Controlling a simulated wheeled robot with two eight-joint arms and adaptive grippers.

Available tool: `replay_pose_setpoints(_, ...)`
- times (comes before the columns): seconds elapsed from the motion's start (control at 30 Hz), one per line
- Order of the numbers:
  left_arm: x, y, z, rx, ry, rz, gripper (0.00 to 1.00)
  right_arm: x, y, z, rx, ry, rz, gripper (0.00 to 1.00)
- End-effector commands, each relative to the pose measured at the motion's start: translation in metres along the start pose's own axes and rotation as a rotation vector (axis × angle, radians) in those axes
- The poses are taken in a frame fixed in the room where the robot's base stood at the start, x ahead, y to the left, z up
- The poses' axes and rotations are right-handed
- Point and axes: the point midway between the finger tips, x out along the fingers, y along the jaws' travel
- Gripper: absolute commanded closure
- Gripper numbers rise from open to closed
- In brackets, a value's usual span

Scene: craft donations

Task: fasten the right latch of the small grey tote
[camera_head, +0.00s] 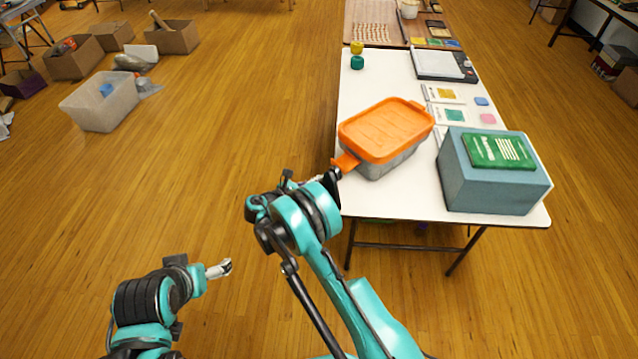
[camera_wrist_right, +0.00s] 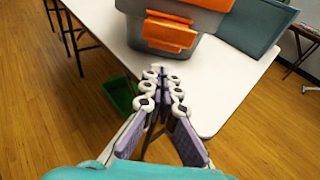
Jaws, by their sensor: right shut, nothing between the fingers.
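The small grey tote (camera_head: 385,163) stands on the white table with its orange lid (camera_head: 385,128) on top. An orange latch (camera_head: 345,162) juts out from the lid's near left end, and an orange tab shows at the far right end. In the right wrist view the latch (camera_wrist_right: 168,36) stands out from the grey wall (camera_wrist_right: 208,52), facing my right gripper. My right gripper (camera_wrist_right: 162,73) is shut and empty, a short way from the latch; in the head view my arm partly hides it. My left gripper (camera_head: 220,269) is over the floor, away from the table; its opening is unclear.
A blue-grey box (camera_head: 490,188) with a green book (camera_head: 498,151) stands right of the tote. Cards, a paper trimmer (camera_head: 443,64) and yellow and green jars (camera_head: 357,62) lie farther back. A green bin (camera_wrist_right: 118,95) is below the table. The table's left edge is close to the tote.

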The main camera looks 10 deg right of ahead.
Motion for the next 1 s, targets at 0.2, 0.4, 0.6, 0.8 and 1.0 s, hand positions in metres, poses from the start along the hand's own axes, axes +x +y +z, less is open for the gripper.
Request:
replay_pose_setpoints(0.2,0.012,0.000,0.009,0.000,0.000,0.000,0.13,0.041,-0.001,-0.002,0.001,0.000,-0.002,1.00)
replay_pose_setpoints(0.4,0.016,0.000,0.011,0.000,0.000,0.000,0.13,0.062,0.000,-0.001,0.000,0.000,-0.001,1.00)
replay_pose_setpoints(0.6,0.016,0.000,0.012,0.000,0.000,0.000,0.13,0.066,0.000,0.000,0.000,0.000,0.001,1.00)
replay_pose_setpoints(0.8,0.016,0.000,0.011,0.000,0.000,0.000,0.13,0.066,0.000,0.000,0.000,0.000,0.001,1.00)
replay_pose_setpoints(1.0,0.013,0.000,0.009,0.000,0.000,0.000,0.13,0.064,0.000,0.003,0.001,0.038,0.000,1.00)
